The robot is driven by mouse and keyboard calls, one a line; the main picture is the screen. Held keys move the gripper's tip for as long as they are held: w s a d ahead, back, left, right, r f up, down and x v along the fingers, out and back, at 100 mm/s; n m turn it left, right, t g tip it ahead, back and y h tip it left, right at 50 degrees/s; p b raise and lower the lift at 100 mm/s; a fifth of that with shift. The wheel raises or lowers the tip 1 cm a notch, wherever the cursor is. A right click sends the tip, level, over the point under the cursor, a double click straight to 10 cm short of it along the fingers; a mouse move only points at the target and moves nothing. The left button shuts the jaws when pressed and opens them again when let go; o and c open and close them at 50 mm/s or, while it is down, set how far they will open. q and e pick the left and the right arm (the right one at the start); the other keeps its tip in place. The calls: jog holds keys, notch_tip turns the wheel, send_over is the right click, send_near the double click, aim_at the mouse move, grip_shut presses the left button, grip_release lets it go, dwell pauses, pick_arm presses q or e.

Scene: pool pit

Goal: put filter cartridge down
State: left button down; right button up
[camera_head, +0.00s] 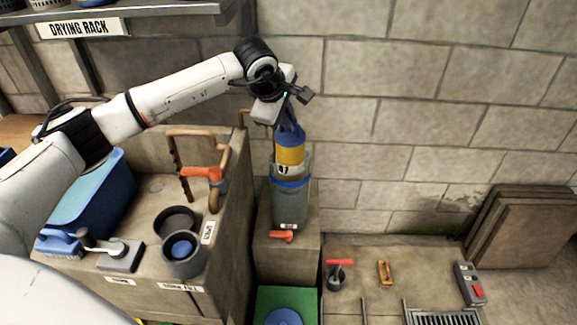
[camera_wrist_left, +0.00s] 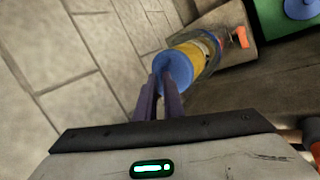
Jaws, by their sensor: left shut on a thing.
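The filter cartridge (camera_head: 290,155) has a blue top and a yellow band with a dark mark. It is upright in the head view, with its lower part at or inside the mouth of a grey, see-through housing (camera_head: 291,207) with a blue ring; how deep it sits is hard to tell. My left gripper (camera_head: 289,124) is above it, shut on its blue top. In the left wrist view the purple fingers (camera_wrist_left: 164,88) meet the round blue end of the cartridge (camera_wrist_left: 178,70). My right gripper is not in view.
The housing stands on a stone block (camera_head: 258,235) with an orange handle (camera_head: 281,236) at its foot. A green mat (camera_head: 287,296) lies in front. A block wall (camera_head: 420,100) rises behind.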

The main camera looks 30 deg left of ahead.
aim_at(288, 164)
pick_arm(q)
notch_tip(288, 164, down, 14)
jog(key=shift+w+f, duration=0.1)
jog(key=shift+f, duration=0.05)
dwell(0.3)
jog(key=shift+f, duration=0.1)
jog(key=shift+f+b, duration=0.15)
jog(key=shift+b, duration=0.15)
jog(key=c, duration=2.3)
grip_release()
jog(key=shift+f, duration=0.1)
jog(key=shift+o, duration=0.7)
jog(key=shift+s+r+p, duration=0.2)
jog(key=shift+r+p, duration=0.15)
jog(key=shift+r, duration=0.15)
jog(key=v, duration=1.1)
jog(key=shift+s+d+r, duration=0.1)
jog(key=shift+s+r, duration=0.05)
jog(key=shift+r, duration=0.1)
